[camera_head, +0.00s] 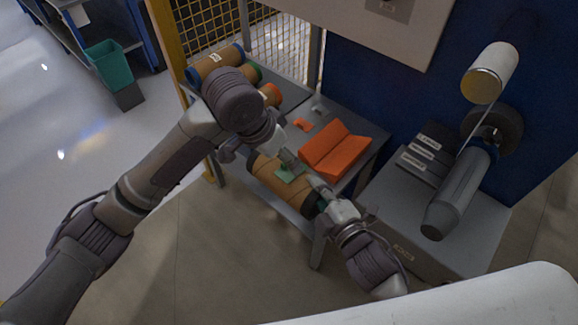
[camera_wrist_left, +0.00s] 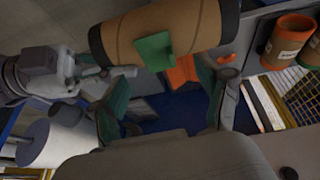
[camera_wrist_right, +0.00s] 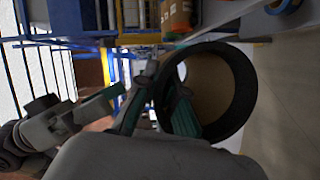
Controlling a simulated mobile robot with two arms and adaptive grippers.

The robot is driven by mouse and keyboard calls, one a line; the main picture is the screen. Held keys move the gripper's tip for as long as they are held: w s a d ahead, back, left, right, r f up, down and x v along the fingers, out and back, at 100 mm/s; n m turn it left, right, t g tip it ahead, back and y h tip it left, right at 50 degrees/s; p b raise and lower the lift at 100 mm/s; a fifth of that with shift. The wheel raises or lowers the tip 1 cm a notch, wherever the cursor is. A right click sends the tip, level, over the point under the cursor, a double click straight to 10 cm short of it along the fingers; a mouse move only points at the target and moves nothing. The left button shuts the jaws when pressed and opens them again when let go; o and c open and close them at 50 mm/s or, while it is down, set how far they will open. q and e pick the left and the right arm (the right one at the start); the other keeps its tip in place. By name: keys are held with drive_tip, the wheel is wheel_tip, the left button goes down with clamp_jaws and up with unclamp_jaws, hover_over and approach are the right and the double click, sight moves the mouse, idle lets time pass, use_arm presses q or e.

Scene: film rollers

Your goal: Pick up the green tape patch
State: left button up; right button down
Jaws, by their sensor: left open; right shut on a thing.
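The green tape patch (camera_head: 290,174) lies on the side of a brown roller (camera_head: 265,172) near the table's front edge. In the left wrist view the patch (camera_wrist_left: 154,54) appears as a flat green piece with its lower corner reaching past the roller's edge (camera_wrist_left: 195,22). My left gripper (camera_head: 268,153) is open and empty, just above the roller. My right gripper (camera_head: 322,197) is at the roller's right end. In the right wrist view its fingers (camera_wrist_right: 160,105) are shut on the dark end rim (camera_wrist_right: 242,88), one inside the hollow core and one outside.
An orange V-shaped block (camera_head: 337,150) stands on the table behind the roller. Other brown rollers (camera_head: 217,62) lie at the back left. A grey machine (camera_head: 455,195) stands at the right, and a yellow-framed mesh fence (camera_head: 215,32) is behind.

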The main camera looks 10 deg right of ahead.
sight(288, 170)
use_arm(q)
drive_tip(key=x, duration=0.4)
drive_tip(key=shift+w+d+f, duration=0.2)
drive_tip(key=shift+f, duration=0.1)
drive_tip(key=c, duration=0.9)
drive_tip(key=shift+o, duration=0.2)
